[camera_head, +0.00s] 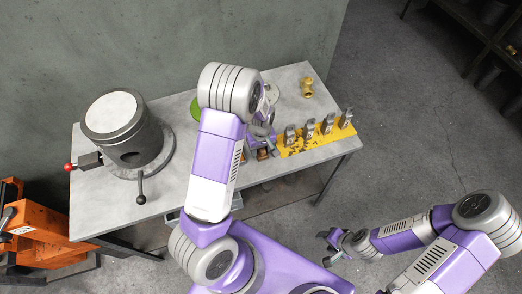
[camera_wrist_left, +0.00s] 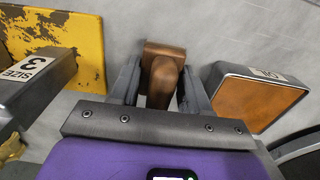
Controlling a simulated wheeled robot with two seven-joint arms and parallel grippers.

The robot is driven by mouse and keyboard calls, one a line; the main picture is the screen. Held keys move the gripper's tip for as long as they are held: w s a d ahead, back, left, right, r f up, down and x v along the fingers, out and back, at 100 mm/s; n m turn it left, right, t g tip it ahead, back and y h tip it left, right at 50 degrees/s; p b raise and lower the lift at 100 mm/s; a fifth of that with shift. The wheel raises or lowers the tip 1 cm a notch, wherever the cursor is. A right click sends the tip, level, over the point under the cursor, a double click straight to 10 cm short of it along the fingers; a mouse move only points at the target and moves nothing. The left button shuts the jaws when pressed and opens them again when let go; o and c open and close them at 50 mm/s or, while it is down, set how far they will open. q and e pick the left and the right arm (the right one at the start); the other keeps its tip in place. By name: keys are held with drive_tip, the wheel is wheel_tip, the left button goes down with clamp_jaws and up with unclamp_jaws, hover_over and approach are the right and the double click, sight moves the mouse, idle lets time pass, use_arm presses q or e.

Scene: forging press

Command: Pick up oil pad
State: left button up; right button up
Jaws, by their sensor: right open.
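The oil pad (camera_wrist_left: 250,101) is a grey-framed tray with an orange-brown pad and a small label, at the right of the left wrist view. My left gripper (camera_wrist_left: 160,98) is beside it, its fingers on either side of a copper-brown piece (camera_wrist_left: 163,50) with a rounded lower part. The fingers look spread, with narrow gaps; contact is unclear. In the head view my left gripper (camera_head: 262,137) is low over the table, partly hidden by its own arm. Small brown shapes (camera_head: 263,154) show beside it. My right gripper (camera_head: 329,248) is open and empty, off the table.
A yellow plate (camera_head: 300,147) carries several grey dies on the table (camera_head: 187,195). A large grey cylinder (camera_head: 124,130) with handles stands left. A brass part (camera_head: 306,87) and a green disc (camera_head: 196,108) lie toward the back. An orange machine (camera_head: 40,235) stands at the lower left.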

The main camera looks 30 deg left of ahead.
use_arm(q)
drive_tip(key=c, duration=0.3)
drive_tip(key=shift+c, duration=0.2)
wheel_tip(320, 180, up, 10)
drive_tip(key=shift+p, duration=0.75)
drive_tip(key=o, duration=0.5)
drive_tip(key=c, duration=0.3)
